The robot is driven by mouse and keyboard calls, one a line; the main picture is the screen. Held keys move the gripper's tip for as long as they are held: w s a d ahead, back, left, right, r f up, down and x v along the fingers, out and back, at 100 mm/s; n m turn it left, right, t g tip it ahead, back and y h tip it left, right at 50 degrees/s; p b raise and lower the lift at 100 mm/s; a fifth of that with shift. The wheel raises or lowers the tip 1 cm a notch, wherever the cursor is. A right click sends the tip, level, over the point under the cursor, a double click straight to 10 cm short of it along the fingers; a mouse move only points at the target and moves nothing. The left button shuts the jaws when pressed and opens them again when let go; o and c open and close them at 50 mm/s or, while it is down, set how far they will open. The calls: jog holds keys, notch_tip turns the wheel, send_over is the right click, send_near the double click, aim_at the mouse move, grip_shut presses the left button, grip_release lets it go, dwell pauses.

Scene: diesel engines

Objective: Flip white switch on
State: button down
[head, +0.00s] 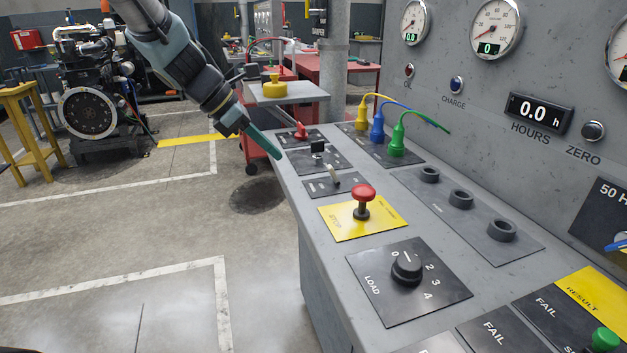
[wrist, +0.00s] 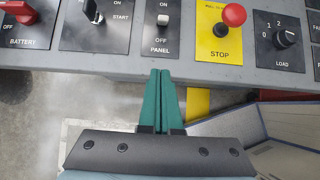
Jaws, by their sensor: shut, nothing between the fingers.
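The white switch (wrist: 163,20) is a small white lever on a black plate marked PANEL, with ON above it and OFF below it. It also shows in the head view (head: 334,173), between the black START switch and the yellow STOP plate. I cannot tell for sure which way it is set, though it appears to lean toward OFF. My gripper (wrist: 160,74) has two green fingers pressed together, with nothing between them. The fingertips are by the console's front edge, in line with the PANEL plate and apart from the switch. In the head view, my gripper (head: 276,153) is left of the switch.
Beside the switch are the black START switch (wrist: 92,12) and the red STOP button (wrist: 233,15). The red BATTERY knob (wrist: 20,12) and black LOAD dial (head: 407,268) are farther out. Cable plugs (head: 377,128) stand behind. Open floor (head: 150,240) lies left of the console.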

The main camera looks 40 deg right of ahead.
aim_at(333, 174)
dwell(0.3)
jog(key=p+x, duration=0.1)
jog(key=x, duration=0.8)
jog(key=shift+s+d+f, duration=0.15)
jog(key=shift+d+f, duration=0.05)
jog(key=shift+d, duration=0.05)
jog(key=shift+s+d+r+p, duration=0.25)
jog(key=shift+d+p, duration=0.1)
jog(key=shift+d, duration=0.2)
jog(key=shift+s+d+r+p, duration=0.15)
jog(key=shift+d+r+p, duration=0.15)
jog(key=shift+d, duration=0.25)
jog(key=shift+s+d+r+p, duration=0.15)
jog(key=shift+s+d+p, duration=0.15)
jog(key=shift+d, duration=0.4)
